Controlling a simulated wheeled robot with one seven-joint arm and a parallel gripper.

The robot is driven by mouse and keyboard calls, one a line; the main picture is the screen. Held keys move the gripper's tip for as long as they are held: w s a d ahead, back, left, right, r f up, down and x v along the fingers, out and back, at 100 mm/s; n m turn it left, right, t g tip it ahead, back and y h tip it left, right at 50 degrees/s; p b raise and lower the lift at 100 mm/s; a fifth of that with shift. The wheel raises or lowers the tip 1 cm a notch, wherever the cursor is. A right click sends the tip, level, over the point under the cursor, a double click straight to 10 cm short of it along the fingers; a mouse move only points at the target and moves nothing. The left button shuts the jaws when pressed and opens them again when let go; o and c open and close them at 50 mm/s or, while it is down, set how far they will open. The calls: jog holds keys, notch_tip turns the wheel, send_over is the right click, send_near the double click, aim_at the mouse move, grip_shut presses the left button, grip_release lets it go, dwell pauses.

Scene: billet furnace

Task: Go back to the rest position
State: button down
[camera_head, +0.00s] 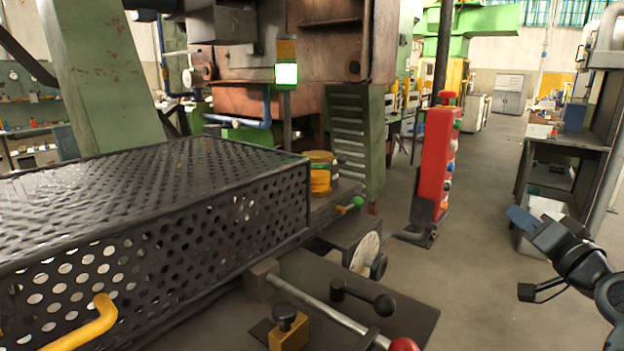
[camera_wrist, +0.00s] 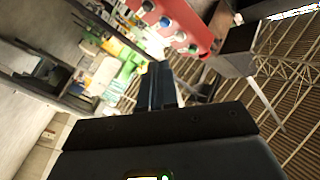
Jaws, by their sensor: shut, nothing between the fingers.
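My gripper (camera_head: 520,220) shows at the right side of the head view, raised in free space with its blue fingertips pointing up and left. In the wrist view its two fingers (camera_wrist: 160,85) stand close together, shut with nothing between them. It appears to touch nothing. The arm behind it runs off the right edge of the head view.
A red control post (camera_head: 436,155) with buttons stands left of my gripper; its red panel (camera_wrist: 175,25) also shows in the wrist view. A dark workbench (camera_head: 565,145) stands behind. A perforated black guard (camera_head: 200,220) fills the left. The aisle floor (camera_head: 485,180) is clear.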

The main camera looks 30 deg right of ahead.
jog(key=s+a+f+n+g+y, duration=0.15)
jog(key=s+a+f, duration=0.25)
jog(key=a+f, duration=0.55)
jog(key=s+a+f+n+g+y, duration=0.15)
jog(key=s+a+f, duration=0.4)
jog(key=a, duration=0.75)
jog(key=s+a+n+y, duration=0.4)
jog(key=s+a+n, duration=0.5)
jog(key=s+a, duration=0.6)
jog(key=s, duration=0.3)
jog(key=shift+r+t+y, duration=0.3)
jog(key=shift+r, duration=0.05)
